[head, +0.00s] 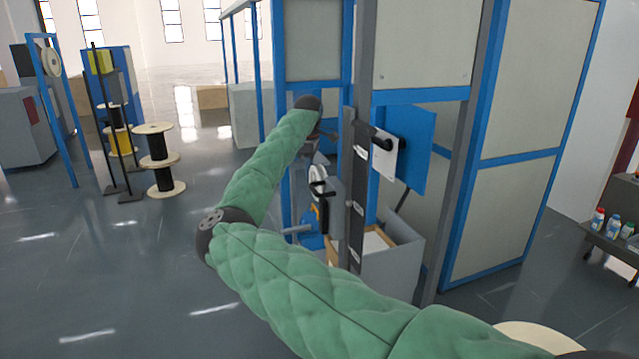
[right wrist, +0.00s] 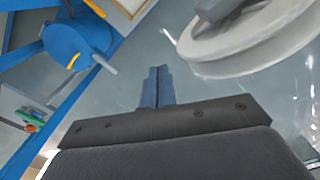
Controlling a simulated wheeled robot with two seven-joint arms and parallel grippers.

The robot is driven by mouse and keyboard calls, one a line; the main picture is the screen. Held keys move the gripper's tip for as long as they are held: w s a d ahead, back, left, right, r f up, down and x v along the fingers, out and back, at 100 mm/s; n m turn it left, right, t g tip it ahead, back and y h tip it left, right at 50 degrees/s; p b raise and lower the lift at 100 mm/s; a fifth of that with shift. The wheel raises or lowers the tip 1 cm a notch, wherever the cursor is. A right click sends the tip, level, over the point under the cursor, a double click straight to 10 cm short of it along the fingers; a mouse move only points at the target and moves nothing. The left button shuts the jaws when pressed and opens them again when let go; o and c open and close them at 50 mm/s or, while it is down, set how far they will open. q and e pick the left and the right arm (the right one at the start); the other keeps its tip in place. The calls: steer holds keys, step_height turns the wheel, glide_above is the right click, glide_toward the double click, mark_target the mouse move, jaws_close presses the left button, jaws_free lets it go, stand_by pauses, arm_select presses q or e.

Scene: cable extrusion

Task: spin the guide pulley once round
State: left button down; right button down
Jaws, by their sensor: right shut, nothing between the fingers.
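The guide pulley (right wrist: 250,40) is a pale grooved wheel at the upper right of the right wrist view, with a dark bracket across its middle. In the head view a small white wheel (head: 317,178), which looks like the same pulley, stands beside a dark upright post. My right gripper (right wrist: 158,88) is shut and empty, its fingertips to the left of the pulley and apart from it in the picture. In the head view my green right arm (head: 265,165) reaches up towards the post, and the fingers are too small to make out. My left gripper is not in view.
The dark post (head: 357,195) and a blue-framed cabinet (head: 515,200) stand close to the arm. A grey bin (head: 400,265) sits below. A blue round part (right wrist: 78,42) with a yellow handle shows in the wrist view. Cable spools (head: 158,160) stand left; the floor between is clear.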

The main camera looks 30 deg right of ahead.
steer(key=shift+r, duration=0.2)
step_height(320, 180, up, 8)
steer(key=p, duration=0.1)
steer(key=shift+f, duration=0.25)
stand_by(0.4)
steer(key=shift+s+a+f+b, duration=0.1)
steer(key=shift+s+a+b, duration=0.15)
steer(key=shift+s, duration=0.45)
steer(key=shift+s+a+r+b, duration=0.1)
steer(key=shift+s+a+b, duration=0.1)
steer(key=shift+s, duration=0.5)
steer(key=shift+s+a+f+b, duration=0.15)
steer(key=shift+s+b, duration=0.1)
steer(key=shift+s, duration=0.45)
steer(key=shift+s+a, duration=0.1)
steer(key=shift+s, duration=0.45)
steer(key=shift+f+b, duration=0.35)
steer(key=shift+b, duration=0.05)
